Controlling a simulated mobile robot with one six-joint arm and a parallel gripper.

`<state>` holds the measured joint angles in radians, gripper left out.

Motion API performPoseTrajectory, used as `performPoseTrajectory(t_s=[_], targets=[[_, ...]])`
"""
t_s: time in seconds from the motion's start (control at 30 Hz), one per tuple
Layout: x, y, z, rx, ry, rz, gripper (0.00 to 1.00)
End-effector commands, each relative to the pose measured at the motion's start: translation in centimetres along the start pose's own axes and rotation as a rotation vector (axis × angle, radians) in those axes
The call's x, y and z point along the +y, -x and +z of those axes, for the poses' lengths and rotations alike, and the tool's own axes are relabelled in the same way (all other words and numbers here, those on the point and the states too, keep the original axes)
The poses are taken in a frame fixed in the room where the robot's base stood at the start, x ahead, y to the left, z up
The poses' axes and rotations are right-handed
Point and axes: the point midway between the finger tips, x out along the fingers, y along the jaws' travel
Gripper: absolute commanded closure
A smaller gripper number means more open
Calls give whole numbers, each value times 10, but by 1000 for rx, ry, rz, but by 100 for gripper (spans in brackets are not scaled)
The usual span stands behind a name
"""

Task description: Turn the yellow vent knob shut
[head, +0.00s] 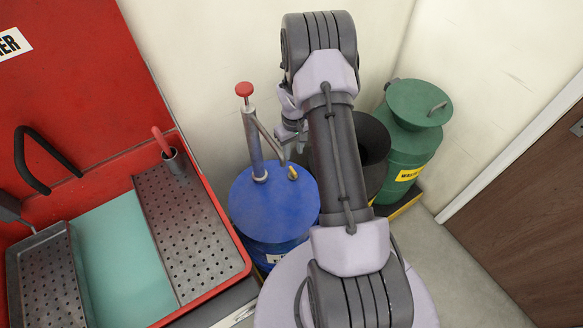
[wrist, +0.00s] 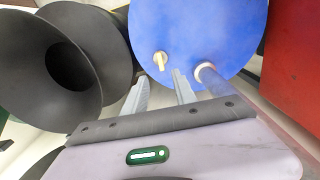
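The yellow vent knob (head: 292,173) stands on the top of the blue drum (head: 262,200), right of the pump's base. In the wrist view the knob (wrist: 160,60) shows upright, just beyond and between my fingertips. My gripper (wrist: 160,76) is open, with a clear gap between its two fingers and nothing in it. The fingers look apart from the knob; the exact height gap cannot be told. In the head view my gripper (head: 292,147) is partly hidden behind my arm, close above the drum's far edge. The blue drum top (wrist: 205,30) fills the upper middle of the wrist view.
A pump (head: 254,140) with a red knob rises from the drum, close to my gripper. A dark funnel-topped can (head: 375,145) and a green can (head: 412,150) stand to the right. A red parts washer (head: 80,100) is at left. Walls are close behind.

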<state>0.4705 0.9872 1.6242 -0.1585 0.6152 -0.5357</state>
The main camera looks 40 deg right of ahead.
Motion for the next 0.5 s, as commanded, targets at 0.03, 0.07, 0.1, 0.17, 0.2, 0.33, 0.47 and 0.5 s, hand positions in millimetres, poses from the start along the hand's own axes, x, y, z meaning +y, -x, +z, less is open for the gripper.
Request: performPoseTrajectory(t_s=[0.03, 0.07, 0.1, 0.17, 0.2, 0.33, 0.47, 0.5], targets=[[0, -16, 1, -3, 0, -1, 67], [0, -24, 0, -2, 0, -1, 67], [0, -34, 0, -2, -1, -1, 67], [-1, -49, 0, -2, -1, -1, 67], [-1, -59, 0, -1, -1, -1, 67], [0, -86, 0, -1, 0, -1, 67], [0, -104, 0, -1, -1, 0, 67], [0, -107, 0, 0, -1, 0, 67]])
